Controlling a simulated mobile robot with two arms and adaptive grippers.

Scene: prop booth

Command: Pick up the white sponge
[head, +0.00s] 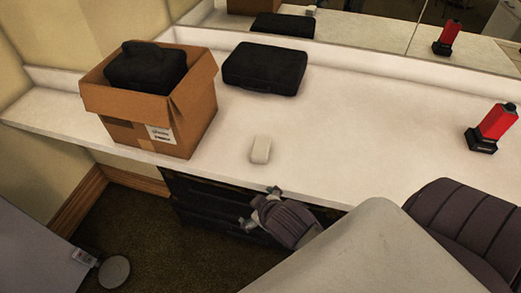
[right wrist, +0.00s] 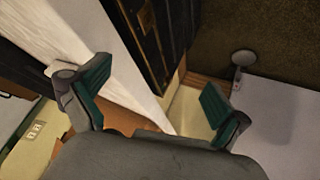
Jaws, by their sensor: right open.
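The white sponge (head: 261,149) lies on the white counter (head: 330,135) near its front edge, in the middle of the head view. My right gripper (head: 259,207) is open and empty, in front of the counter's edge and apart from the sponge. In the right wrist view its two green-padded fingers (right wrist: 155,88) stand wide apart with nothing between them. I cannot make out the sponge for certain in that view. My left gripper is not in view.
A cardboard box (head: 190,112) with a black case (head: 145,68) in it stands left. Another black case (head: 264,68) lies behind the sponge. A red and black device (head: 492,128) stands right. Dark drawers (head: 200,205) are below the counter. The counter around the sponge is clear.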

